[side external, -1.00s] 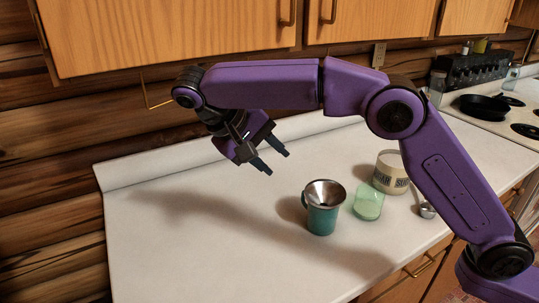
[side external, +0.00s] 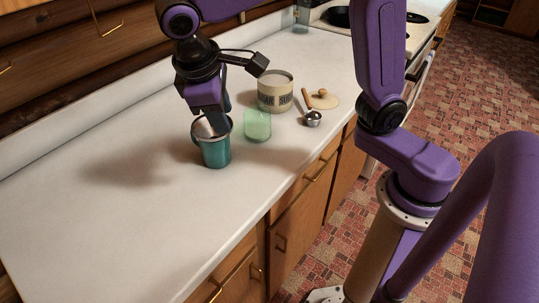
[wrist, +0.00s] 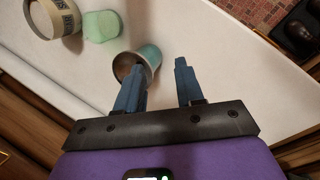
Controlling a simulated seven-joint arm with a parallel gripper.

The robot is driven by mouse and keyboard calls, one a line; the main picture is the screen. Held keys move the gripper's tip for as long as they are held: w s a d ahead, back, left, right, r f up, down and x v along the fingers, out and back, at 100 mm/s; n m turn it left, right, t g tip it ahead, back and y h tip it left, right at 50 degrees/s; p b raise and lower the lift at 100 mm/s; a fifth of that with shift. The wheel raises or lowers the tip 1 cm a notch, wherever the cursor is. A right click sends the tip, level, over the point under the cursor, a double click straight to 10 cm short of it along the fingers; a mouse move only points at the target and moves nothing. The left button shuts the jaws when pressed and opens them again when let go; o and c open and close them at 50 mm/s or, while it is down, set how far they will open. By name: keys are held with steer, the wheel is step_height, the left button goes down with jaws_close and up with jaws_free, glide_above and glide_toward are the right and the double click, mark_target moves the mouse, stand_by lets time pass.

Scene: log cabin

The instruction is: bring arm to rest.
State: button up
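My gripper (side external: 214,112) points down just above and behind a teal mug (side external: 216,153) in the side external view.
A green glass (side external: 257,126) stands right of the mug. Behind it are a sugar canister (side external: 275,93), a metal scoop (side external: 313,118) and a wooden lid (side external: 323,99). The white counter (side external: 90,225) is clear at the left, and its front edge drops to cabinets.

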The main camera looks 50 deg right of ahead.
steer(key=s+d+f+n+y, duration=0.2)
steer(key=s+d, duration=0.4)
steer(key=s, duration=0.3)
steer(key=s+d+f+n+y, duration=0.2)
steer(key=s+d+f+n, duration=0.1)
steer(key=s+d+f, duration=0.2)
steer(key=s+d, duration=0.2)
steer(key=s, duration=0.2)
steer(key=shift+s+d+g, duration=0.25)
steer(key=shift+d+g, duration=0.05)
